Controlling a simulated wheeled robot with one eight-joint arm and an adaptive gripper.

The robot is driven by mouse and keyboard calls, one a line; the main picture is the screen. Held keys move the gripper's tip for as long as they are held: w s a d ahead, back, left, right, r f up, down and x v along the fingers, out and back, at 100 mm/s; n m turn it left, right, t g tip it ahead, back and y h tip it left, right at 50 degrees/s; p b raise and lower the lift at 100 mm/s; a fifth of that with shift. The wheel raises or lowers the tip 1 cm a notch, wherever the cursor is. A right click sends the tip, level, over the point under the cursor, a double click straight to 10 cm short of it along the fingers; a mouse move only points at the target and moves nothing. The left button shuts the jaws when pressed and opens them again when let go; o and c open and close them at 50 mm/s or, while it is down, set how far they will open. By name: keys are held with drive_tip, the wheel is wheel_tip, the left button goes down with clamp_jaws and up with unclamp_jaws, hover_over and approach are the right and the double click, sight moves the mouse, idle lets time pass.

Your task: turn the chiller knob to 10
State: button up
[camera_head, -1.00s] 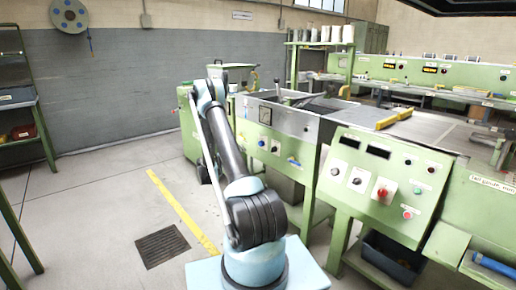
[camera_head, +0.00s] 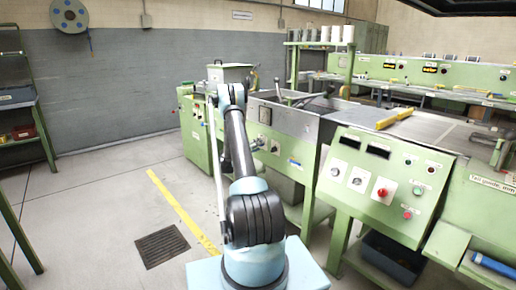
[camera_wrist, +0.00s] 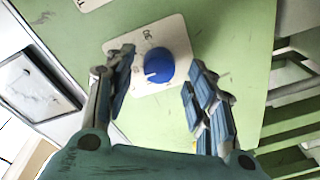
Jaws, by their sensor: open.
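The chiller knob (camera_wrist: 158,64) is a round blue knob on a white scale plate (camera_wrist: 176,35) on a green panel. A pale pointer mark shows on its lower left side; the scale figures are rotated and hard to read. My gripper (camera_wrist: 160,70) is open, one finger left and one right of the knob, with visible gaps on both sides. I cannot tell how far the fingertips are from the panel.
A sloped green console (camera_head: 385,185) with a red knob (camera_head: 382,192) stands nearer on the right. A metal frame (camera_wrist: 40,85) shows left in the wrist view.

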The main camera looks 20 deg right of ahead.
drive_tip(key=shift+w+d, duration=0.3)
drive_tip(key=shift+d, duration=0.3)
drive_tip(key=c, duration=1.1)
drive_tip(key=shift+o, duration=0.2)
drive_tip(key=shift+a+n, duration=0.1)
drive_tip(key=shift+n, duration=0.3)
drive_tip(key=n+g, duration=0.1)
drive_tip(key=n, duration=0.7)
drive_tip(key=n+g, duration=0.1)
drive_tip(key=n, duration=0.6)
drive_tip(key=shift+w+a+n, duration=0.1)
drive_tip(key=shift+w+n, duration=0.05)
drive_tip(key=shift+n, duration=0.25)
